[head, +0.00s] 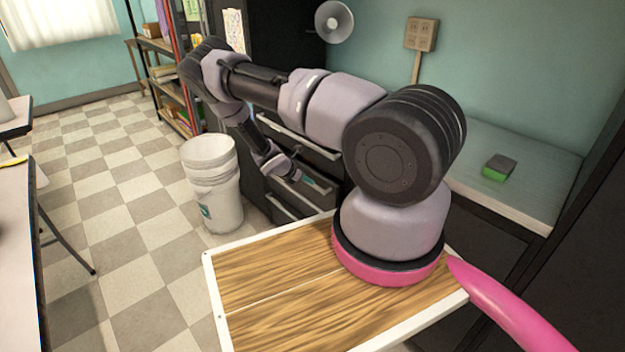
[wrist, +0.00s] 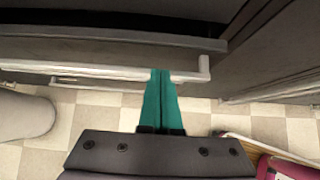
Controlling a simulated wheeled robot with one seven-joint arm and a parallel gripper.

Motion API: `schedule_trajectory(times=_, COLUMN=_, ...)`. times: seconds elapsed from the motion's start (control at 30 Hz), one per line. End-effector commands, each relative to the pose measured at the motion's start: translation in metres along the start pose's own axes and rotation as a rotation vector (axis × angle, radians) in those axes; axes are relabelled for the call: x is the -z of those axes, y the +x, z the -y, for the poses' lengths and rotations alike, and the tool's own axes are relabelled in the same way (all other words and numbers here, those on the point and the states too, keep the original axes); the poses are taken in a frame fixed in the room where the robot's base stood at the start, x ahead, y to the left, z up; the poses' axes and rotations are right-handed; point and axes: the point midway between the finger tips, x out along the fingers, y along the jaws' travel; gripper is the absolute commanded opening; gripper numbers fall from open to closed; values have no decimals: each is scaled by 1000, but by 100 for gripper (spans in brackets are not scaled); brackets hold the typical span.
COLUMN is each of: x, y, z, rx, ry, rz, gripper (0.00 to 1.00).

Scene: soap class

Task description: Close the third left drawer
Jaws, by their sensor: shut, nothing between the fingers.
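A dark drawer cabinet (head: 258,180) stands behind my arm, with several drawer fronts and long pale handles. My gripper (head: 309,181) is at the drawer fronts, low on the cabinet, and my arm hides part of them. In the wrist view my gripper (wrist: 166,75) has its teal fingers together, with nothing between them. The fingertips overlap a pale handle bar (wrist: 90,70) on a dark drawer; I cannot tell whether they touch it. Another pale handle (wrist: 80,84) shows lower down. I cannot tell which drawer is the third left one, or how far it stands open.
White stacked buckets (head: 212,180) stand on the floor left of the cabinet. A counter (head: 525,165) with a green and grey sponge (head: 498,167) is at the right. A table (head: 18,250) is at the left. The checkered floor (head: 130,230) between is clear.

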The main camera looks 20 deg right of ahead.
Motion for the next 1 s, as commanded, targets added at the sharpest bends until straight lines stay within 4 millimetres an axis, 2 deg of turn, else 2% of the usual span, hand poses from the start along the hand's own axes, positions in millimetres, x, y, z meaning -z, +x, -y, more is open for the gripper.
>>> schedule_trajectory(times=0.03, x=5, y=-9, z=-2, rx=-2, ry=1, rz=-1, gripper=0)
schedule_trajectory(times=0.3, x=4, y=-72, z=-2, rx=-3, ry=3, rz=-2, gripper=0)
schedule_trajectory(times=0.5, x=3, y=-97, z=-1, rx=-1, ry=2, rz=0, gripper=0)
schedule_trajectory(times=0.63, x=2, y=-99, z=-2, rx=6, ry=2, rz=2, gripper=0)
schedule_trajectory(times=1.0, x=-12, y=-69, z=-28, rx=5, ry=0, rz=1, gripper=0)
